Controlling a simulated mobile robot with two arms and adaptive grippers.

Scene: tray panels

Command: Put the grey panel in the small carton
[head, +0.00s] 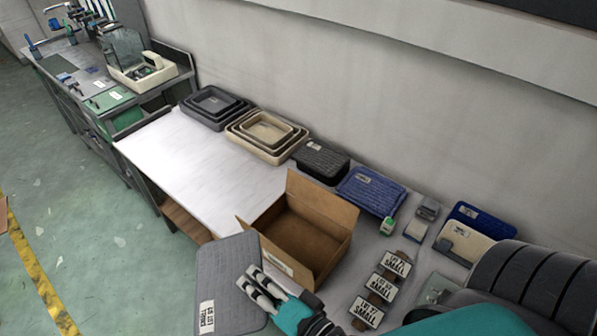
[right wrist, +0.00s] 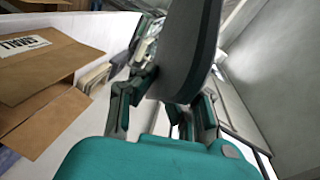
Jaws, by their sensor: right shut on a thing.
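The grey panel (head: 228,275), a flat rounded sheet with a white label, is held by my right gripper (head: 262,287) at its right edge. In the head view it lies just left of and in front of the small carton, outside it. In the right wrist view the panel (right wrist: 190,45) stands between the fingers. The small carton (head: 318,211) is an open brown box with raised flaps on the table; its inside looks empty. The carton (right wrist: 40,75) also shows at the left of the right wrist view. My left gripper is not in view.
Nested grey trays (head: 185,107) and beige trays (head: 236,130) stand along the wall, with a black panel stack (head: 320,163) and a blue stack (head: 370,188) beside them. Several label cards lie right of the carton. The white table (head: 190,160) is clear at left.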

